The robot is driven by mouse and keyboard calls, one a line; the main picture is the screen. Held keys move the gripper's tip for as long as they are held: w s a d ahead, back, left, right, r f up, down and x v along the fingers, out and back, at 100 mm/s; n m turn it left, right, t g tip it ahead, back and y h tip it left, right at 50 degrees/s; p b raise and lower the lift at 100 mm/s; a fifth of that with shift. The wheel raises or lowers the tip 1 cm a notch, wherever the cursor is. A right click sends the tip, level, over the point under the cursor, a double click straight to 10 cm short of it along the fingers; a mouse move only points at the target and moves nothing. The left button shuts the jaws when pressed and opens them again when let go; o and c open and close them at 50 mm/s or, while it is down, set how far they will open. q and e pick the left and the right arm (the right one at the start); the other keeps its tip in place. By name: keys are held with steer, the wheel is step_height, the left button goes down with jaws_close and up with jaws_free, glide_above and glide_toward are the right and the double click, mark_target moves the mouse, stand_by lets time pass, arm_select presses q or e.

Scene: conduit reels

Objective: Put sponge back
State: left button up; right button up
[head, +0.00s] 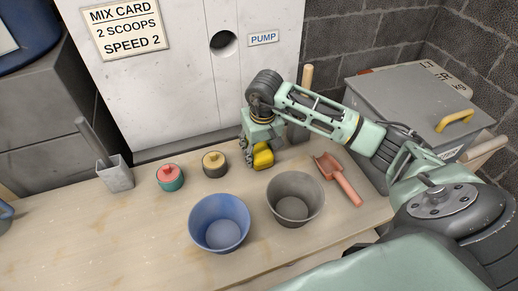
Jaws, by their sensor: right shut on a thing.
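A yellow sponge (263,157) is at the back middle of the table in the head view. My right gripper (252,160) points down and is shut on it. The gripper's fingers hide part of the sponge, and I cannot tell whether it touches the table. My left gripper is not in view.
A blue bucket (219,224) and a grey bucket (295,199) stand in front of the gripper. A red scoop (340,180) lies right. A grey holder (116,175) stands left. The front-left tabletop is clear.

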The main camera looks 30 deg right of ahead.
mark_target(261, 151)
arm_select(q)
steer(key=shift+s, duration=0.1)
arm_select(e)
steer(key=shift+f, duration=0.15)
steer(key=o, duration=0.9)
steer(key=shift+o, duration=2.1)
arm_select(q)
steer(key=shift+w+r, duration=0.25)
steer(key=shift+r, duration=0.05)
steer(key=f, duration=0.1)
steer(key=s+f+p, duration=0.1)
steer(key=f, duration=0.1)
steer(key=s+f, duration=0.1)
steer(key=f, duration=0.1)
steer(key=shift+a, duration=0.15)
arm_select(e)
step_height(261, 151, up, 12)
steer(key=s, duration=0.1)
steer(key=shift+s+a, duration=0.2)
steer(key=shift+s, duration=0.2)
